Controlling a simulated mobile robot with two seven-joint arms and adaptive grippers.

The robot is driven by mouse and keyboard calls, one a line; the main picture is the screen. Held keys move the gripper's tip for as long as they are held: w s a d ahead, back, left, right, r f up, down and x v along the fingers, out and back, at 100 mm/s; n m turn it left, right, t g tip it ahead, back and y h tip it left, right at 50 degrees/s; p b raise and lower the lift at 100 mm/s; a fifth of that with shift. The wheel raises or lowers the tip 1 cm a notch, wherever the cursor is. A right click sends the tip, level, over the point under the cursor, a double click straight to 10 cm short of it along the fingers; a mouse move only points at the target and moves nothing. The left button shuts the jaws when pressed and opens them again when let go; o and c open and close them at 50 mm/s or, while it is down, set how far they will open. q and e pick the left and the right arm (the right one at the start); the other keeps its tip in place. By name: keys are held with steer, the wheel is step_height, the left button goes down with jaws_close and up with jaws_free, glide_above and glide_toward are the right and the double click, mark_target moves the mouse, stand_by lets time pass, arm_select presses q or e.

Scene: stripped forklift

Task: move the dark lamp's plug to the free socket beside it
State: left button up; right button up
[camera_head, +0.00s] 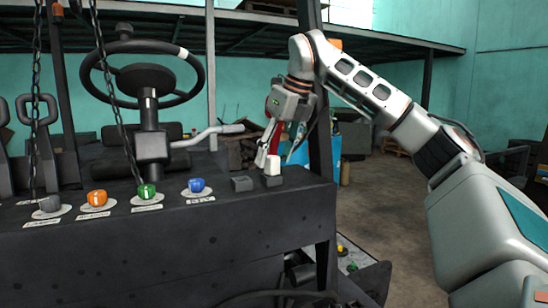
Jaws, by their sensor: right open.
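A white plug (273,169) stands upright in the right one of two dark socket blocks (273,181) on the forklift's black dash. The left socket block (242,184) has nothing in it. A dark grey lamp (50,203) sits at the dash's left end, on a pale labelled disc; it looks unlit. My right gripper (276,160) points down at the white plug, its fingers spread on either side just above or behind it. I cannot tell whether they touch it. No cord shows clearly. My left gripper is not in view.
Orange (97,198), green (146,191) and blue (196,185) lamps sit along the dash (170,245). A steering wheel (143,75) and a bent grey lever (208,134) rise behind it. Chains hang at left. A dark post (321,110) stands close by my right gripper.

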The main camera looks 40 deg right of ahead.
steer(key=v, duration=1.1)
steer(key=shift+s, duration=0.1)
